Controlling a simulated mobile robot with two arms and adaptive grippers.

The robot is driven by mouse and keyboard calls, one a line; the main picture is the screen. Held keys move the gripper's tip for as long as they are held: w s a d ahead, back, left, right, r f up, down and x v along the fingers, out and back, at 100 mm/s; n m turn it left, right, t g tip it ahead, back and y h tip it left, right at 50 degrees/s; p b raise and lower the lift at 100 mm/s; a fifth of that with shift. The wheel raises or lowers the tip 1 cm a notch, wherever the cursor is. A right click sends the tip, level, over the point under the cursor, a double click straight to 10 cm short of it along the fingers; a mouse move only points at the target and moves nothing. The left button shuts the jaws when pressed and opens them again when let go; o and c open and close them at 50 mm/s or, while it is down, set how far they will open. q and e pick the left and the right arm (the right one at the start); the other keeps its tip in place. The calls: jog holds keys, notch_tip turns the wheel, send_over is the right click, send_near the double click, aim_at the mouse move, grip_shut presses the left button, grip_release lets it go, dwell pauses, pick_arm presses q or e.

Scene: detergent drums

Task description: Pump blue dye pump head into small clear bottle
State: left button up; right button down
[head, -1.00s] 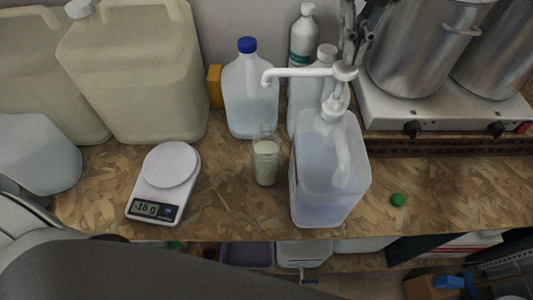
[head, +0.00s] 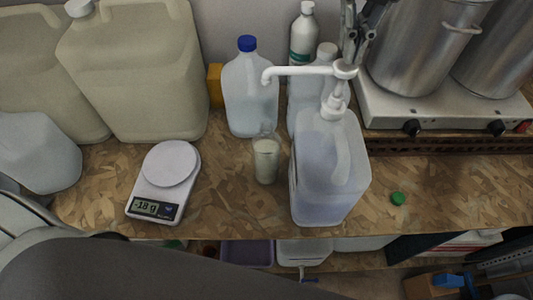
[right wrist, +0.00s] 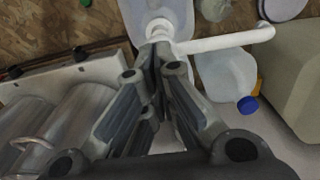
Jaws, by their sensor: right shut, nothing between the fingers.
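The pump head (head: 343,71) is white with a long spout pointing left, on top of a translucent drum (head: 330,180) with a bluish-violet tint. The small clear bottle (head: 265,160) stands upright on the bench left of the drum, with pale contents. The spout's tip is above and behind it in the head view; exact alignment cannot be told. My right gripper (head: 352,44) is shut and empty, its fingertips just above the pump head; whether they touch is unclear. In the right wrist view the fingertips (right wrist: 159,48) overlap the pump head's top (right wrist: 158,28). My left gripper is not in view.
A white scale (head: 160,188) stands left of the bottle. A blue-capped jug (head: 250,100) and other bottles stand behind. Metal pots on a burner unit (head: 440,112) are close on the right. A green cap (head: 398,199) lies on the bench, with free room around it.

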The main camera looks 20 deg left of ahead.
aim_at(346, 65)
jog(key=shift+f+b, duration=0.4)
jog(key=shift+f, duration=0.6)
jog(key=shift+f+b, duration=0.65)
jog(key=shift+f, duration=1.45)
notch_tip(346, 65, up, 5)
jog(key=p, duration=0.6)
jog(key=shift+f, duration=0.15)
jog(key=shift+r+p, duration=0.65)
jog(key=shift+r, duration=0.15)
jog(key=shift+f, duration=0.1)
